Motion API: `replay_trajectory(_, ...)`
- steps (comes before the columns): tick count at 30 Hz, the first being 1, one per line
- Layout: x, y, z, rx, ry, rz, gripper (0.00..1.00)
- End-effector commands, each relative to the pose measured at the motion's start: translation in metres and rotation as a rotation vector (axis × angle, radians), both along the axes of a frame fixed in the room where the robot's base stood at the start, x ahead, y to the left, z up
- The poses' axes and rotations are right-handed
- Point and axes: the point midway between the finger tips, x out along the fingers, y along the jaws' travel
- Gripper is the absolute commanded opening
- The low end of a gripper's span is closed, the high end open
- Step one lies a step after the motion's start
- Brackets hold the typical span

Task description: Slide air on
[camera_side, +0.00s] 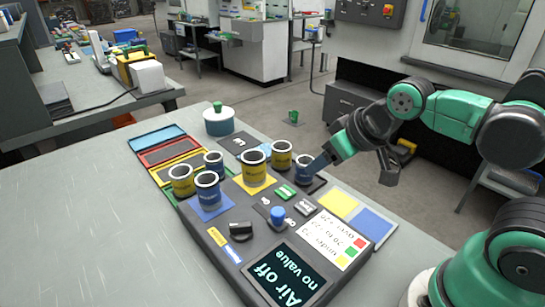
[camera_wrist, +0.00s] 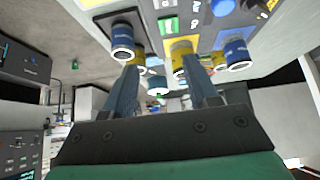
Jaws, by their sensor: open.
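The dark control panel (camera_side: 215,240) lies on the table. Its screen (camera_side: 287,275) reads "Air off" and "no value". A blue knob (camera_side: 277,214) stands on the panel by a small slotted plate, and a black knob (camera_side: 240,231) sits left of it. The blue knob also shows at the top of the wrist view (camera_wrist: 222,7). My gripper (camera_side: 352,174) is open, with nothing seen between its fingers, right of the panel's back right corner. One finger is close to a blue cup (camera_side: 304,171); I cannot tell whether they touch. The fingers also show in the wrist view (camera_wrist: 163,66).
Several blue and yellow cups, including one yellow cup (camera_side: 255,168), stand along the panel's back. A green button (camera_side: 285,192) and a grey button (camera_side: 305,207) lie between cups and knobs. A lidded pot (camera_side: 219,124) stands behind. The table's left side is clear.

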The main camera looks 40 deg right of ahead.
Motion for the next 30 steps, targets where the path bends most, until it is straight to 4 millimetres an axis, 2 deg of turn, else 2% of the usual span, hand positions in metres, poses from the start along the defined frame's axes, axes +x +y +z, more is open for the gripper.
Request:
replay_trajectory(3, 0.000, 0.000, 0.000, 0.000, 0.000, 0.000, 0.53)
replay_trajectory(5, 0.000, 0.000, 0.000, 0.000, 0.001, 0.000, 0.65)
replay_trajectory(11, 0.007, 0.014, 0.002, 0.041, 0.110, -0.016, 0.65)
replay_trajectory(22, 0.026, 0.069, -0.011, 0.076, 0.541, -0.151, 0.65)
replay_trajectory(30, 0.027, 0.080, -0.024, 0.060, 0.622, -0.193, 0.65)
